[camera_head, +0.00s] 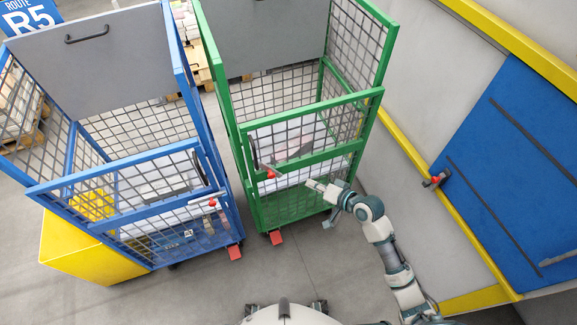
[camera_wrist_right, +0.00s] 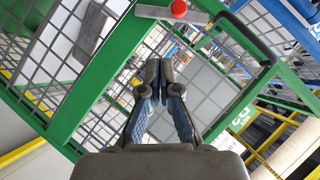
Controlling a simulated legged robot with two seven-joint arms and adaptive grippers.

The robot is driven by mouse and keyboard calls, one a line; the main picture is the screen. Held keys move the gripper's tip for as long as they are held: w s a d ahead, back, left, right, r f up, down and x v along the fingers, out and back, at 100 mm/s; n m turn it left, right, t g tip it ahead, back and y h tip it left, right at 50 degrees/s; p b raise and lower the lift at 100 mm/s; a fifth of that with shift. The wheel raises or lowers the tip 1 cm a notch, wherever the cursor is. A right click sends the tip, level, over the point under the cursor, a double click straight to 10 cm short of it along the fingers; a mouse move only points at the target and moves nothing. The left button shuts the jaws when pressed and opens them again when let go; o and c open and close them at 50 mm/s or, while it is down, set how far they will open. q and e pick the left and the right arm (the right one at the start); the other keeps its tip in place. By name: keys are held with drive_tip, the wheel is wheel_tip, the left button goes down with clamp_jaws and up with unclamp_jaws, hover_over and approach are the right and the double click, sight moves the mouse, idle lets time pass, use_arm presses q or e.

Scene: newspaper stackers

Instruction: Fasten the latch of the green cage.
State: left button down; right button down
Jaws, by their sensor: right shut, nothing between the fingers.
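The green cage (camera_head: 310,109) stands in the middle of the head view, with a mesh front gate. Its latch, with a red knob (camera_head: 270,174), sits at the left side of the gate. In the wrist view the red knob (camera_wrist_right: 179,9) and a grey latch plate (camera_wrist_right: 152,12) show at the top edge, beyond the fingertips. My right gripper (camera_head: 314,185) is in front of the gate, to the right of the knob and apart from it. Its fingers (camera_wrist_right: 160,70) are shut and empty. Whether the latch is engaged I cannot tell. My left gripper is out of view.
A blue cage (camera_head: 130,160) with its own red-knobbed latch (camera_head: 212,202) stands to the left. A wall with a blue panel (camera_head: 510,150) and yellow rails is on the right. Grey floor is free in front.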

drive_tip(key=r, duration=0.3)
drive_tip(key=shift+w+a+y, duration=0.1)
drive_tip(key=shift+a+y, duration=0.1)
drive_tip(key=shift+y, duration=0.1)
drive_tip(key=shift+f, duration=0.1)
